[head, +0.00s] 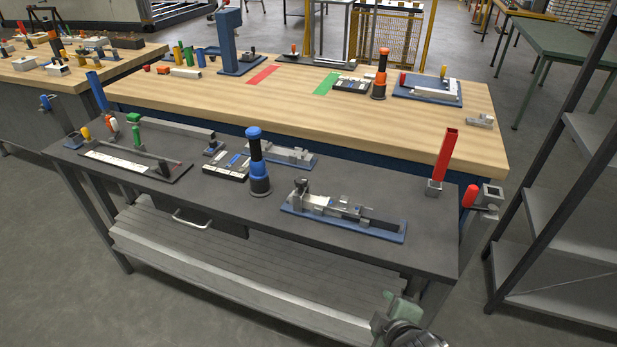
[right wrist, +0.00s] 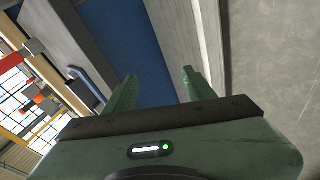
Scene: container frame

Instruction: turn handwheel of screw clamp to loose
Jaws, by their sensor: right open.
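A grey metal clamp fixture on a blue base plate (head: 375,228) lies on the dark workbench, right of its middle. A dark knob or wheel (head: 301,187) stands at its left end; I cannot tell for sure that this is the handwheel. My right gripper (head: 402,304) is low at the bottom right of the head view, in front of the bench's front edge and well apart from the fixture. In the right wrist view its two green fingers (right wrist: 158,82) are spread with nothing between them. My left gripper is out of view.
On the dark bench (head: 240,210) stand a blue-black cylindrical tool (head: 256,165), a red upright bar (head: 445,155) and a small red-handled device (head: 470,196) at the right edge. A wooden-topped bench (head: 300,95) is behind. Grey shelving (head: 556,215) stands at right.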

